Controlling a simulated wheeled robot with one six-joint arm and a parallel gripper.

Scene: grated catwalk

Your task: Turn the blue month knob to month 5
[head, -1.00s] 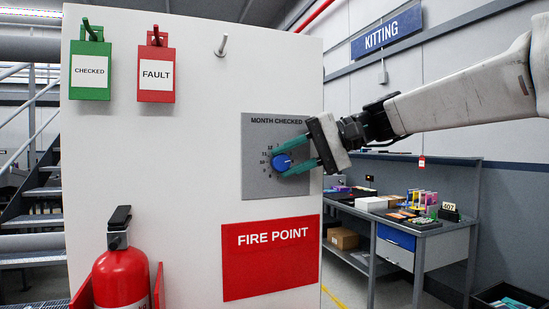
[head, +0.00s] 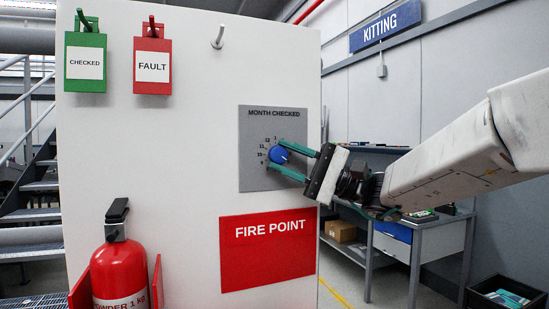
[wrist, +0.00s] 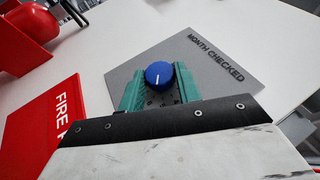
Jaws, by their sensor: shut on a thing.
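The blue month knob (head: 278,154) sits on a grey plate (head: 252,180) lettered MONTH CHECKED, on a white panel. My gripper (head: 277,156) is shut on it, with one teal finger on each side, reaching in from the lower right. In the wrist view the knob (wrist: 158,74) stands between the fingertips (wrist: 160,88), and its white line points down in the picture, which is toward the plate's lower right. In the head view, numbers 9 to 12 and 1 show on the dial's left and top. The numbers on the right and below are hidden or too small to read.
A red FIRE POINT sign (head: 268,250) is just below the plate. A red fire extinguisher (head: 120,270) stands at lower left. Green CHECKED (head: 85,62) and red FAULT (head: 152,66) tags hang above, beside an empty hook (head: 218,37). A workbench (head: 440,222) stands behind my arm.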

